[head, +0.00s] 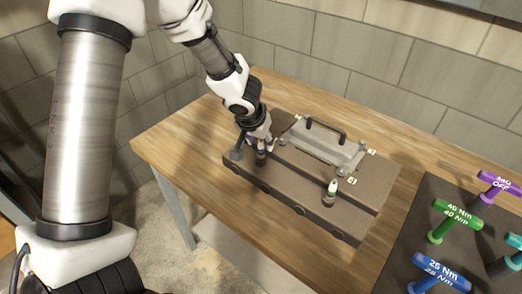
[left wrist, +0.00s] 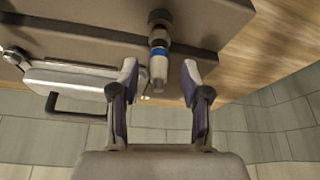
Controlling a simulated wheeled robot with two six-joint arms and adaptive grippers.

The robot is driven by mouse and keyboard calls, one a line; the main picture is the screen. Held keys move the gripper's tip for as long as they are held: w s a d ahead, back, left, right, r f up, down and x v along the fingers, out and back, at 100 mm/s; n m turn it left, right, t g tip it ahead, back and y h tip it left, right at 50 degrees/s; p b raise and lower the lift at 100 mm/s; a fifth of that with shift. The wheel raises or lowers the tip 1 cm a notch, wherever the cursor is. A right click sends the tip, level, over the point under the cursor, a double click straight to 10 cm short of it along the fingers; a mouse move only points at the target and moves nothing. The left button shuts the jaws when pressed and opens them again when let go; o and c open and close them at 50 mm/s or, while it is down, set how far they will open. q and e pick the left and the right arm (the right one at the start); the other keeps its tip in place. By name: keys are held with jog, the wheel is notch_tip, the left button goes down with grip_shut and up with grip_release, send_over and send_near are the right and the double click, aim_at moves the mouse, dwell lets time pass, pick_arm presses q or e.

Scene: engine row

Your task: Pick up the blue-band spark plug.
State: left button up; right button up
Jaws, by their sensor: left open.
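The blue-band spark plug (left wrist: 159,52) has a dark base, a blue ring and a pale upper part. It stands upright in the brown engine block (head: 285,187), near the block's left end in the head view, where my gripper partly hides it. My left gripper (left wrist: 160,74) is open, with one finger on each side of the plug's pale end in the left wrist view. I see gaps between the fingers and the plug. In the head view my left gripper (head: 255,148) is over the block's left end. My right gripper is not in view.
A green-band spark plug (head: 331,192) stands farther right on the block. A grey cover (head: 318,148) with a dark handle (head: 326,126) lies at the back. Coloured torque tools, including a blue one (head: 440,272), stand on a dark mat (head: 428,215) at right. Bare wood surrounds the block.

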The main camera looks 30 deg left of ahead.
pick_arm(q)
jog(key=shift+w+f, duration=0.45)
jog(key=shift+f, duration=0.05)
jog(key=shift+s+r, duration=0.25)
jog(key=shift+s, duration=0.1)
grip_shut()
